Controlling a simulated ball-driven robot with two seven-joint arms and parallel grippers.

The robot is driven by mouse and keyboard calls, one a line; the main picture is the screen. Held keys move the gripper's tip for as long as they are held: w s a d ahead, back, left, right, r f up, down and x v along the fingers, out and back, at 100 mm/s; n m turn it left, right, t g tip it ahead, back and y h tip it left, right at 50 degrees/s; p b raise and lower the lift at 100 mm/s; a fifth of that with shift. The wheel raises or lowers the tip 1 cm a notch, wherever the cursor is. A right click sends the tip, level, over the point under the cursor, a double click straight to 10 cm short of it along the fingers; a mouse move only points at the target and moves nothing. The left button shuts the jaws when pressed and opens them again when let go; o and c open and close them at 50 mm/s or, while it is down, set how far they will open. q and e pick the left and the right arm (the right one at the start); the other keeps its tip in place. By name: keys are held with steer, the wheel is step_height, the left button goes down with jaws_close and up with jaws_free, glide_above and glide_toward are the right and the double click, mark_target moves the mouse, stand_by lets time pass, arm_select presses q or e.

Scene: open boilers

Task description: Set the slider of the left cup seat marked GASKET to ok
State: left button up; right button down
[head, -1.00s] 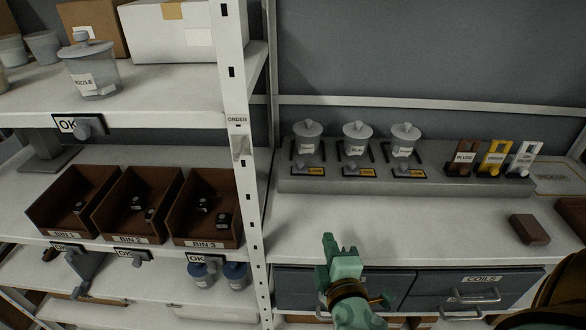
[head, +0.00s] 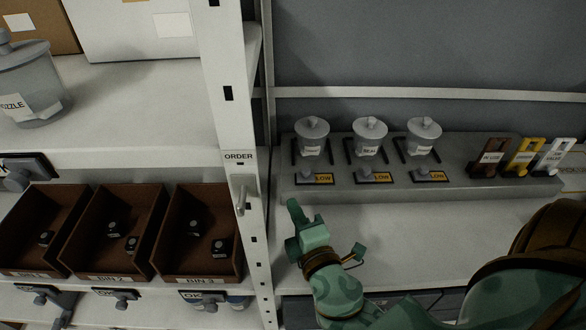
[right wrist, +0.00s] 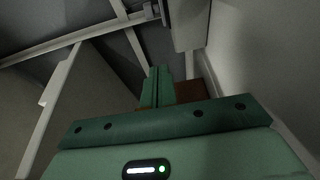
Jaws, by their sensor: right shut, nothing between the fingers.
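Three lidded grey cups stand in a row of seats on a grey ledge at the back of the right bench. The left cup (head: 312,138) has a small label too blurred to read. In front of it is its slider (head: 307,178), a small grey knob beside a yellow LOW tag (head: 324,178). The middle cup (head: 369,138) and right cup (head: 423,139) have similar sliders and LOW tags. My right gripper (head: 292,206) is shut and empty, in front of and slightly left of the left slider, apart from it. Its fingers show in the right wrist view (right wrist: 157,84).
A white shelf post (head: 237,120) with an ORDER hook (head: 240,190) stands just left of my right gripper. Brown bins (head: 203,262) lie further left. Brown, yellow and white tagged holders (head: 523,160) stand right of the cups. The bench between is clear.

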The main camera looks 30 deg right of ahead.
mark_target(298, 187)
steer(key=shift+s+a+r, duration=0.1)
steer(key=shift+s+r, duration=0.05)
steer(key=shift+s, duration=0.2)
steer(key=shift+w, duration=0.15)
steer(key=p+x, duration=0.2)
steer(key=x, duration=0.8)
steer(key=shift+w, duration=0.1)
steer(key=s+d, duration=0.2)
steer(key=d, duration=0.1)
steer(key=shift+s+d, duration=0.2)
steer(key=shift+d, duration=0.05)
arm_select(q)
steer(key=shift+s+r, duration=0.25)
steer(key=shift+r, duration=0.95)
